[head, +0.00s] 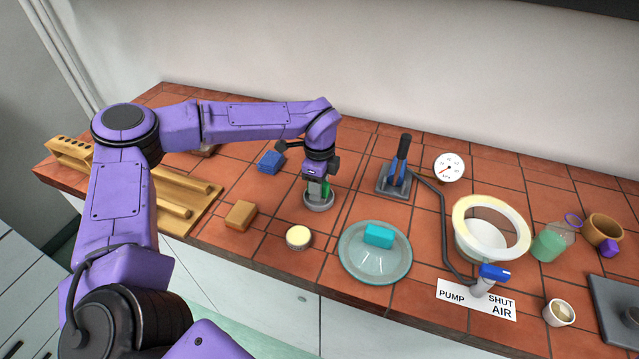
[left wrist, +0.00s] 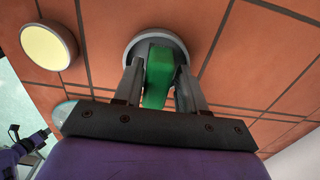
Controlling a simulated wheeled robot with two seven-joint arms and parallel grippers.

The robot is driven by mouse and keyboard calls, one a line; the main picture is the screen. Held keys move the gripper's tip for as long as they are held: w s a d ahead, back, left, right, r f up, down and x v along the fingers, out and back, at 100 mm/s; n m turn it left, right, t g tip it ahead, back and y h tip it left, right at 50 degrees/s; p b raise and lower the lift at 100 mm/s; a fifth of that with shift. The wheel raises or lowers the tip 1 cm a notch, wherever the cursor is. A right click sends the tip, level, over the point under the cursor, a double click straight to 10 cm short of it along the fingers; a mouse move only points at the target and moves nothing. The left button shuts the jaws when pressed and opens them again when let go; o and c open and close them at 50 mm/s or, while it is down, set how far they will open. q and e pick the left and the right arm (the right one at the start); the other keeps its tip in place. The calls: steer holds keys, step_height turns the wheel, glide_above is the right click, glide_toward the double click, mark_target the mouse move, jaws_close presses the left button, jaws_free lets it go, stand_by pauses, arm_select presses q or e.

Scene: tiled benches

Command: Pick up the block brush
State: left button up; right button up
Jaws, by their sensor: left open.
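My left gripper (head: 318,190) points down over a round grey holder (head: 319,205) near the middle of the bench. In the left wrist view, a green block (left wrist: 159,75) stands in the grey holder (left wrist: 130,52), between the two open fingers of the left gripper (left wrist: 158,88). It may be the block brush; its bristles are not visible. One finger is on each side of it, and I cannot tell whether either touches. In the head view only a sliver of green shows beside the fingers. My right gripper is not in view.
A blue block (head: 270,161), a tan block (head: 241,215) and a round cream-topped tin (head: 298,237) lie nearby. A glass dish (head: 360,272) holds a teal block (head: 378,236). A lever pump (head: 399,170) stands to the right, a wooden rack (head: 180,209) to the left.

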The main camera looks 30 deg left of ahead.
arm_select(q)
steer(key=shift+s+f, duration=0.1)
steer(key=shift+f, duration=0.2)
steer(key=shift+s, duration=0.15)
jaws_close()
step_height(320, 180, up, 9)
steer(key=b, duration=0.2)
steer(key=shift+r+b, duration=0.15)
steer(key=shift+b, duration=0.25)
steer(key=shift+r, duration=0.4)
steer(key=shift+c, duration=1.9)
jaws_free()
steer(key=shift+c, duration=1.4)
